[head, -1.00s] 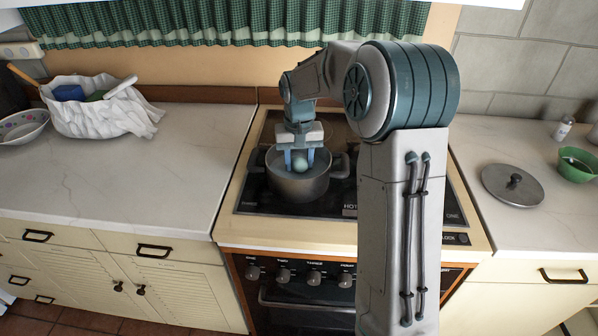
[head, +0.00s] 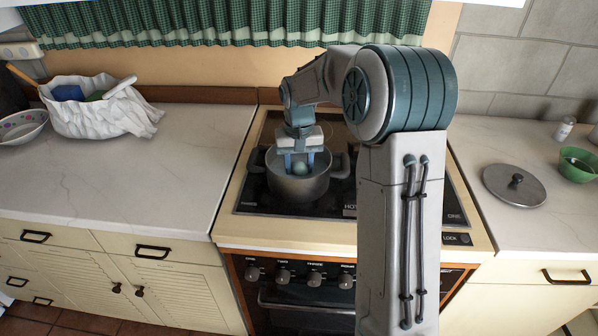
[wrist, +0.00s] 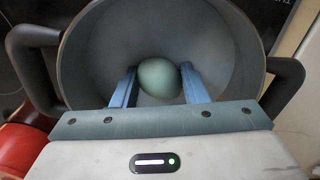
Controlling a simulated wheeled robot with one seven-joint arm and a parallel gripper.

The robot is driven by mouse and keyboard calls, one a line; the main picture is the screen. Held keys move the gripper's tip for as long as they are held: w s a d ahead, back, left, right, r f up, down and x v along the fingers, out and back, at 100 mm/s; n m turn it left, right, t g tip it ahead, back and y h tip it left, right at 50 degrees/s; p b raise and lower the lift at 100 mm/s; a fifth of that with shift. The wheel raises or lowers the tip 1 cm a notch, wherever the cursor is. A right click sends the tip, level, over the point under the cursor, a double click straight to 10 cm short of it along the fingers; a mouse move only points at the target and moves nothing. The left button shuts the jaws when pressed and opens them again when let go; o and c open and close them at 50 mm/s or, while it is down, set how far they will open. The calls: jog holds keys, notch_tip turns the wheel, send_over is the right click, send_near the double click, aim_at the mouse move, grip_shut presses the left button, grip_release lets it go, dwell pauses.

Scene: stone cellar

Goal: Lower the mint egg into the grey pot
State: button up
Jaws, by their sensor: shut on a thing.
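The mint egg (head: 300,168) is between the fingers of my gripper (head: 299,165), which is shut on it. In the wrist view the egg (wrist: 159,80) shows between the two blue fingertips of the gripper (wrist: 159,86). The grey pot (head: 298,188) stands on the stove with its two dark handles out to the sides. The egg and fingertips are inside the pot's opening, below the rim. The wrist view looks down into the pot (wrist: 88,60); whether the egg touches the bottom I cannot tell.
The stove's dark hob (head: 255,198) is under the pot. A grey lid (head: 514,186) and a green bowl (head: 577,166) are on the right counter. A white bag-like container (head: 100,114) and a patterned bowl (head: 22,126) stand on the left counter. A red object (wrist: 20,150) shows beside the pot.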

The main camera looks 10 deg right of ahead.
jog(key=shift+f+b, duration=0.7)
jog(key=shift+f, duration=0.35)
dwell(0.4)
jog(key=o, duration=0.8)
notch_tip(320, 180, up, 13)
jog(key=s+f+t, duration=0.1)
jog(key=s+f, duration=0.1)
jog(key=s, duration=1.1)
jog(key=s+f+n+t, duration=0.1)
jog(key=s+f, duration=0.2)
jog(key=s, duration=1.1)
jog(key=shift+s+f+t, duration=0.2)
jog(key=shift+t, duration=0.2)
